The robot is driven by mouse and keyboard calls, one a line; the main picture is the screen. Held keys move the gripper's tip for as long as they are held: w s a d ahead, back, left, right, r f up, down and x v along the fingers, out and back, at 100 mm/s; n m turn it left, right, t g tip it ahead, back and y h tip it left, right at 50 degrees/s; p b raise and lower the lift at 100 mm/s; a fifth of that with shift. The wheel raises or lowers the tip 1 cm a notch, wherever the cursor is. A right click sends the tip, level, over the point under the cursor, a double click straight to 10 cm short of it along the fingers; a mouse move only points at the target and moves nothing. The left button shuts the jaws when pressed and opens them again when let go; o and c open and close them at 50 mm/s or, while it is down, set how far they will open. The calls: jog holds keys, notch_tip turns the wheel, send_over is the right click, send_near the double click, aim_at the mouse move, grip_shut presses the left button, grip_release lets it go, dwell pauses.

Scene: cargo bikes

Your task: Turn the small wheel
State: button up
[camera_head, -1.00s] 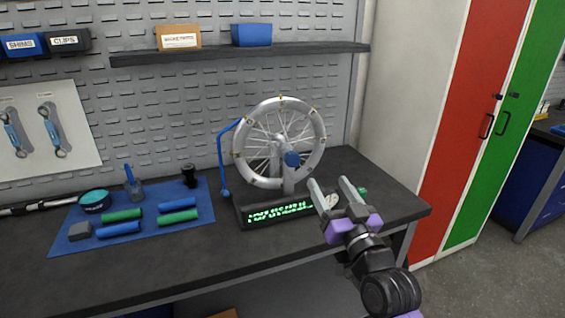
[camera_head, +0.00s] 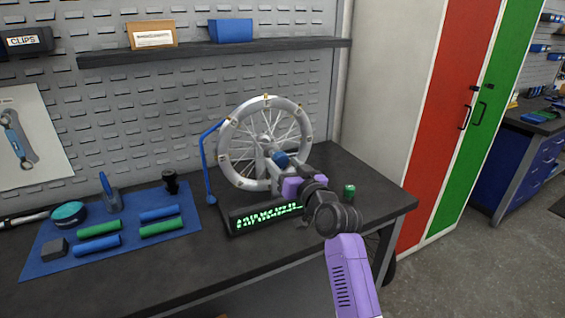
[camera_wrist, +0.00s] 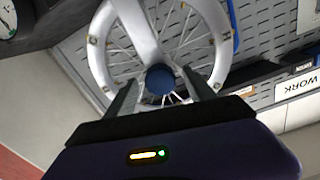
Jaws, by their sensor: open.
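The small wheel (camera_head: 303,131) is a silver spoked rim on a stand on the workbench. A blue knob (camera_head: 280,160) sits at the front of its hub. My gripper (camera_head: 279,172) is in front of the hub, and its fingers are mostly hidden in the head view. In the wrist view the open fingers (camera_wrist: 164,88) stand on either side of the blue knob (camera_wrist: 160,79), apart from each other. I cannot tell whether they touch the knob. The wheel rim (camera_wrist: 97,50) shows behind, upside down.
The stand's base (camera_head: 262,219) carries a green lit display. A green button (camera_head: 349,190) is to the right of my wrist. A blue mat (camera_head: 110,229) with several grips and tools lies at left. A blue arm (camera_head: 205,160) stands beside the wheel.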

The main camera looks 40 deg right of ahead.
jog(key=shift+w+d, duration=0.15)
jog(key=shift+w, duration=0.35)
jog(key=shift+c, duration=0.2)
grip_shut()
